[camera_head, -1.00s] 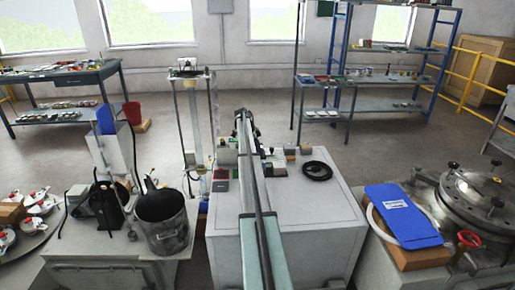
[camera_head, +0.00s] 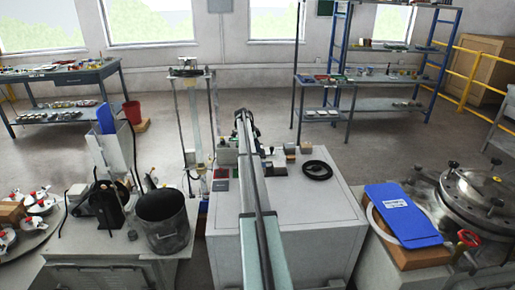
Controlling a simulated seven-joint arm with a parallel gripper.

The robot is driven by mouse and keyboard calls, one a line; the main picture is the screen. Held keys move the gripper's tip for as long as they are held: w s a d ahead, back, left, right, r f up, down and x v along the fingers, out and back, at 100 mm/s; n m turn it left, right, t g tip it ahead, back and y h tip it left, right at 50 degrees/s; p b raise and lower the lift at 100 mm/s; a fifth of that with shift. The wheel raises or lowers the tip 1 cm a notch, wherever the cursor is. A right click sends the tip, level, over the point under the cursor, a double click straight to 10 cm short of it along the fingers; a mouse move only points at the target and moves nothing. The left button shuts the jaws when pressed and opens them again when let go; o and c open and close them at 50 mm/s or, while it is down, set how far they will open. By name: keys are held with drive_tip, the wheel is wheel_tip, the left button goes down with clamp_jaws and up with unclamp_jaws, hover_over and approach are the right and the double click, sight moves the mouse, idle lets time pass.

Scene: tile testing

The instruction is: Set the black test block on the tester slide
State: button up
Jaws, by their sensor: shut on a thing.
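My arm reaches away from the camera over the white cabinet (camera_head: 310,215). My gripper (camera_head: 254,132) is at its far end, small, dark and mostly hidden behind the arm. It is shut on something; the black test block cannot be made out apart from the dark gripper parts. Small grey and green tester equipment (camera_head: 228,153) stands on the cabinet's back left, just left of the arm. I cannot pick out the tester slide; the arm covers part of this area. Whether the held thing touches anything is unclear.
A black coiled ring (camera_head: 317,170) and small blocks (camera_head: 290,150) lie right of the arm. The cabinet's front right top is clear. A dark pot (camera_head: 162,220) stands on the left bench. A blue board (camera_head: 403,214) and round metal vessel (camera_head: 485,192) are at right.

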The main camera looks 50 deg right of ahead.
drive_tip(key=o, duration=1.4)
drive_tip(key=shift+o, duration=0.3)
drive_tip(key=shift+f, duration=0.1)
drive_tip(key=shift+r, duration=0.2)
drive_tip(key=shift+r, duration=2.85)
drive_tip(key=shift+w, duration=0.1)
